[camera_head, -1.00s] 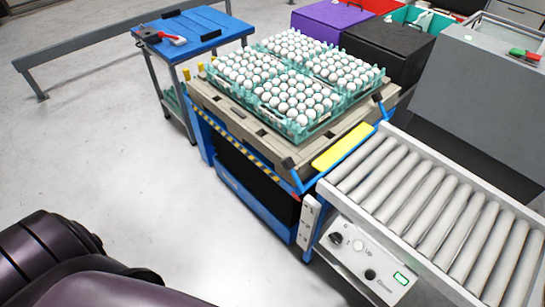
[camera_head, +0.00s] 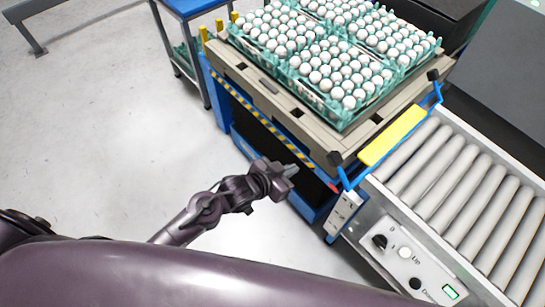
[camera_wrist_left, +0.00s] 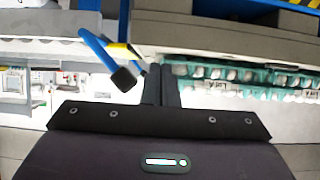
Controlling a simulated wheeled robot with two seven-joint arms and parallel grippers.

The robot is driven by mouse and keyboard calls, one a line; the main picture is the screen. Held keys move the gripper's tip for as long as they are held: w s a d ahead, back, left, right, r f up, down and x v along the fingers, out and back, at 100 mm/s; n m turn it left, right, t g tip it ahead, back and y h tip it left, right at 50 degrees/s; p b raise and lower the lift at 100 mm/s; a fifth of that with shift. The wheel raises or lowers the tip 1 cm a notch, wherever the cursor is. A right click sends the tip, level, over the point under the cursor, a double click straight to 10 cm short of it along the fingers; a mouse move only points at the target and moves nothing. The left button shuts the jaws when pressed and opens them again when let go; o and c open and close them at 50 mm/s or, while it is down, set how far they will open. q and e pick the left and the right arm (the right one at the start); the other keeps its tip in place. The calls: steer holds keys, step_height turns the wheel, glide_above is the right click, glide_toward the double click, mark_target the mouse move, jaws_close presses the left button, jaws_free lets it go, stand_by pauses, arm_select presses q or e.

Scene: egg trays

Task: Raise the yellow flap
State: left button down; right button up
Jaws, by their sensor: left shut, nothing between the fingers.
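The yellow flap (camera_head: 392,135) is a flat yellow plate on a blue bar frame, between the egg pallet and the roller conveyor. The blue frame (camera_head: 343,176) has black knobs at its ends. My left gripper (camera_head: 292,170) is shut and empty in front of the lift's near side, left of the near knob (camera_head: 335,158) and apart from it. In the left wrist view the shut fingers (camera_wrist_left: 162,84) point towards the picture's upper middle. The black knob (camera_wrist_left: 124,79), blue bar and a sliver of the yellow flap (camera_wrist_left: 122,49) show just left of them. My right gripper is out of view.
Teal trays of white eggs (camera_head: 345,122) stand on a beige pallet (camera_head: 262,92) on the blue lift. The roller conveyor (camera_head: 440,165) with its control panel (camera_head: 412,262) is at right. A blue table (camera_head: 190,8) stands behind. The floor at left is clear.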

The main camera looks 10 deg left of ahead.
arm_select(q)
steer(key=w+d+b, duration=0.6)
steer(key=w, duration=0.1)
steer(key=shift+w+r, duration=0.3)
steer(key=shift+w, duration=0.05)
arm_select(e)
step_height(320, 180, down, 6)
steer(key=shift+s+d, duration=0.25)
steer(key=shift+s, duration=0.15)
arm_select(q)
steer(key=shift+d, duration=0.1)
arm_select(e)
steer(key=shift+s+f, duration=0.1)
